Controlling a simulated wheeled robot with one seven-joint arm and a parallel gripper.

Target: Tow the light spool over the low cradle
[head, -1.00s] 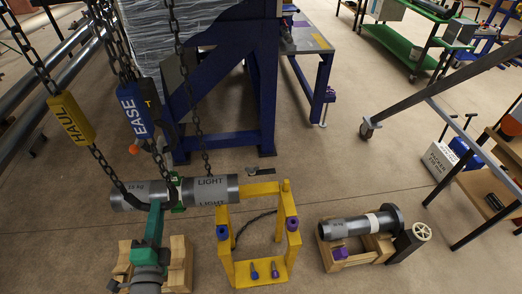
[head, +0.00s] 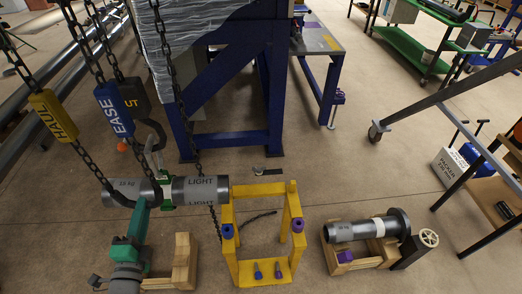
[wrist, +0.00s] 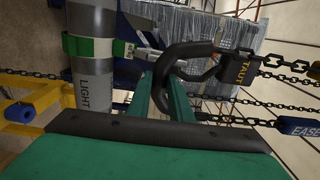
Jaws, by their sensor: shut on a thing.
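The light spool (head: 200,190) is a grey pipe marked LIGHT, hanging level with a green strap (head: 167,192) around its middle. In the wrist view the spool (wrist: 92,60) stands at left with its strap (wrist: 85,47). My gripper (head: 146,196), in teal, comes up from below beside the strap. In the wrist view its fingers (wrist: 160,90) are shut around a curved black hook (wrist: 172,72); which chain carries it is unclear. A low wooden cradle (head: 183,262) stands below the spool, partly hidden by my arm.
A yellow frame (head: 232,262) stands just right of the spool's end. A second wooden cradle (head: 330,258) farther right bears a dark flanged spool (head: 365,228). Chains tagged HAUL (head: 53,115), EASE (head: 114,108) and TAUT (wrist: 236,70) hang around the spool. A blue steel stand (head: 230,110) is behind.

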